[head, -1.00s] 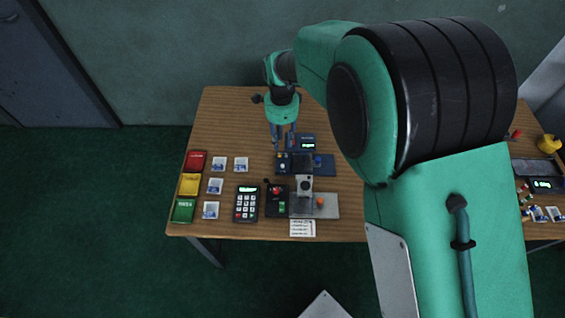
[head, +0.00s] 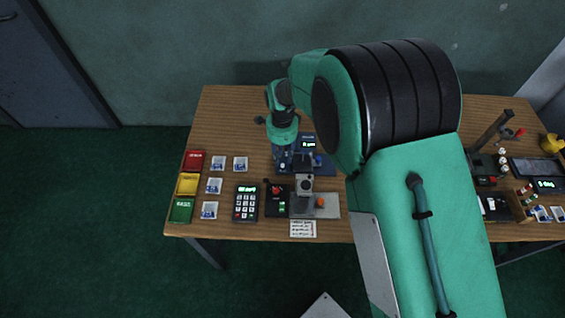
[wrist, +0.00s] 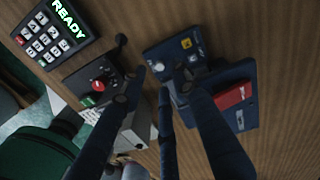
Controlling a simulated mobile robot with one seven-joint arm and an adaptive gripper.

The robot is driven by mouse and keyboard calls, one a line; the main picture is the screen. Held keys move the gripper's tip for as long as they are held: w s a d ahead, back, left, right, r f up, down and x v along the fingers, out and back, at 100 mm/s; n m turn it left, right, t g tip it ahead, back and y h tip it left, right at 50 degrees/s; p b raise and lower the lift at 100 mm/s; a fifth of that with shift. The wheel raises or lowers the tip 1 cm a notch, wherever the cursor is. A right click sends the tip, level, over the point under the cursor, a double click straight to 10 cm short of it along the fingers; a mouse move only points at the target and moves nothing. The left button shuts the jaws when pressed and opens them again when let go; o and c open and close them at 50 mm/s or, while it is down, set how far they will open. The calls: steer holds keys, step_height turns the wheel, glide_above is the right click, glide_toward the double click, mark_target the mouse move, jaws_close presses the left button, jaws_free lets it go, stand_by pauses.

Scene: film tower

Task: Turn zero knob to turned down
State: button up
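A dark blue instrument (head: 325,165) with a small lit display (head: 309,144) stands at the back middle of the table. In the wrist view the blue instrument (wrist: 247,118) shows a front panel with small round controls and a yellow mark (wrist: 187,43). Labels there are too small to read, so I cannot tell which control is the zero knob; my fingers partly cover the panel. My gripper (head: 283,168) points down at the instrument's left part. In the wrist view my gripper (wrist: 163,84) has its fingertips spread apart over the panel's near edge. I see nothing held; contact is unclear.
A keypad (head: 246,203) reading READY in the wrist view, a box with a red knob (head: 277,192) and a grey device (head: 328,210) stand nearer the front. Bare wood (head: 240,115) lies behind left.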

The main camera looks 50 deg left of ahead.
mark_target(282, 164)
steer(key=shift+f+b, duration=0.3)
steer(key=shift+f, duration=1.5)
jaws_close()
